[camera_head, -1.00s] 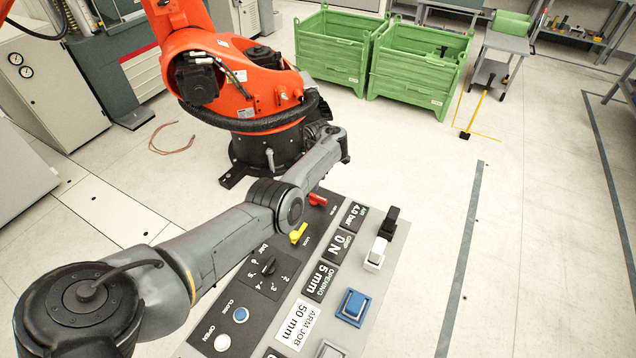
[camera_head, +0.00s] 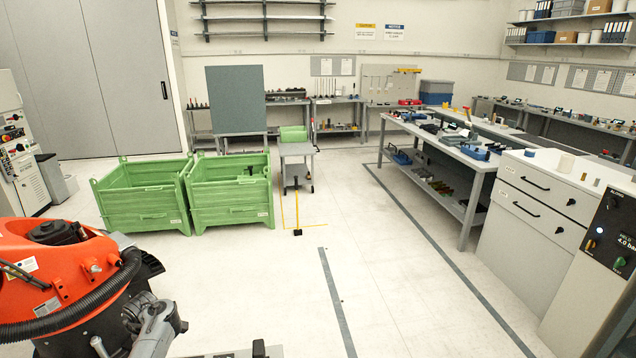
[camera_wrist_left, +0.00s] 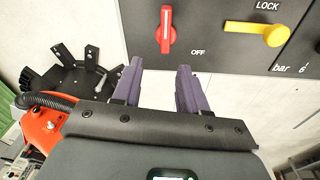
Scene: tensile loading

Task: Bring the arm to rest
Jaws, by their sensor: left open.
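My left gripper (camera_wrist_left: 160,68) shows in the left wrist view with its two purple fingers apart and nothing between them. The control panel (camera_wrist_left: 217,50) lies beyond the fingertips, with a red switch (camera_wrist_left: 166,30) marked OFF and a yellow switch (camera_wrist_left: 255,31) marked LOCK. The fingers look apart from both switches. In the head view, part of my left arm (camera_head: 155,325) shows at the bottom left. Its fingers cannot be made out there. Only the far edge of the panel, with a black switch (camera_head: 259,348), shows at the bottom. My right gripper is not in view.
A workbench (camera_head: 450,148) and a grey cabinet (camera_head: 525,240) are at the right.

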